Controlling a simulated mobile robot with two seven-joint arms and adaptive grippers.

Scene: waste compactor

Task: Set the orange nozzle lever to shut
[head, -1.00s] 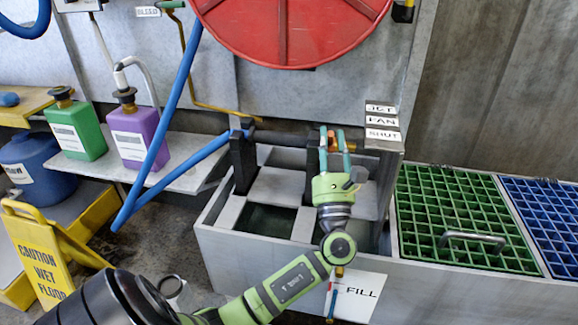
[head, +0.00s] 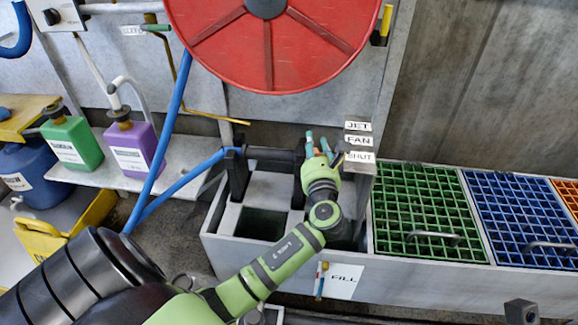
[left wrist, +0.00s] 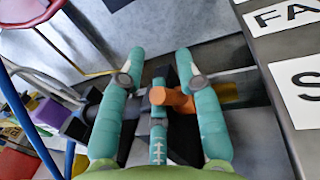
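The orange nozzle lever (left wrist: 170,98) shows in the left wrist view as a short orange stub with a rounded end. My left gripper (left wrist: 160,70) is open, its teal fingers on either side of the lever. The lever lies close to the inner side of the right-hand finger; I cannot tell whether they touch. In the head view my left gripper (head: 318,142) is at the right end of the dark nozzle bar (head: 272,154) and mostly hides the lever. The labels JET (head: 358,126), FAN (head: 359,140) and SHUT (head: 360,157) are just right of it. My right gripper is not in view.
A red hose reel (head: 265,40) is above the gripper. A blue hose (head: 172,105) runs down at the left. A grey panel edge carrying the labels is close on the right. Green (head: 425,215) and blue (head: 515,215) grated bins stand further right.

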